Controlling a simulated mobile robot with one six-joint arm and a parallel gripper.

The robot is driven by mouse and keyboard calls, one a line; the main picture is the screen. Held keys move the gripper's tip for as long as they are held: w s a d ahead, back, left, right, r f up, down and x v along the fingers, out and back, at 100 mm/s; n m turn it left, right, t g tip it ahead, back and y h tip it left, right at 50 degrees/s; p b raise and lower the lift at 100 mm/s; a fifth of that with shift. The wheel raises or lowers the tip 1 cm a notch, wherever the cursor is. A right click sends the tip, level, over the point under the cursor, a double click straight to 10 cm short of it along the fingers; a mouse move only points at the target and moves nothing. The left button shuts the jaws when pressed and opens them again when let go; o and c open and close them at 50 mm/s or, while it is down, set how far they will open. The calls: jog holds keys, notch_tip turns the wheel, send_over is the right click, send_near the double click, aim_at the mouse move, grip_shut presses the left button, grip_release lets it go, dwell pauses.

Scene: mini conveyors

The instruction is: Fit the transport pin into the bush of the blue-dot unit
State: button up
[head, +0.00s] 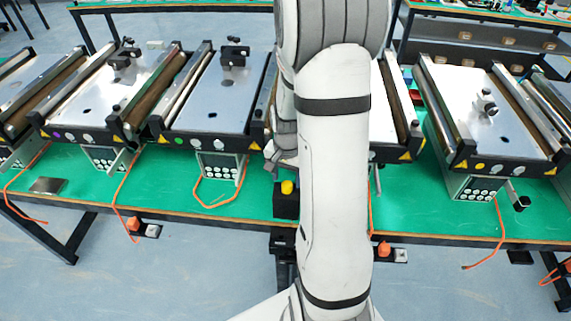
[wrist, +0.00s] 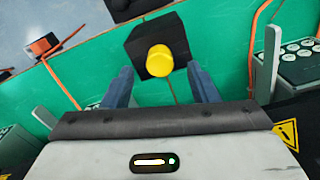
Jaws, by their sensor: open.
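A yellow round head (wrist: 159,60), which I take to be the transport pin, stands in a black block (wrist: 139,40) on the green bench. It also shows in the head view (head: 287,187), just left of my arm. My gripper (wrist: 160,68) is open, its two blue-grey fingers pointing at the block with the yellow head between their lines. The fingers look apart from it; the height gap is hard to judge. No blue dot shows. A conveyor unit (head: 382,105) is partly hidden behind my arm, with its dot out of sight.
Bare bench lies around the black block.

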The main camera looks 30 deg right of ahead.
jog(key=shift+f, duration=1)
jog(key=c, duration=1.1)
jog(key=shift+r+p, duration=3.35)
jog(key=shift+r, duration=2.95)
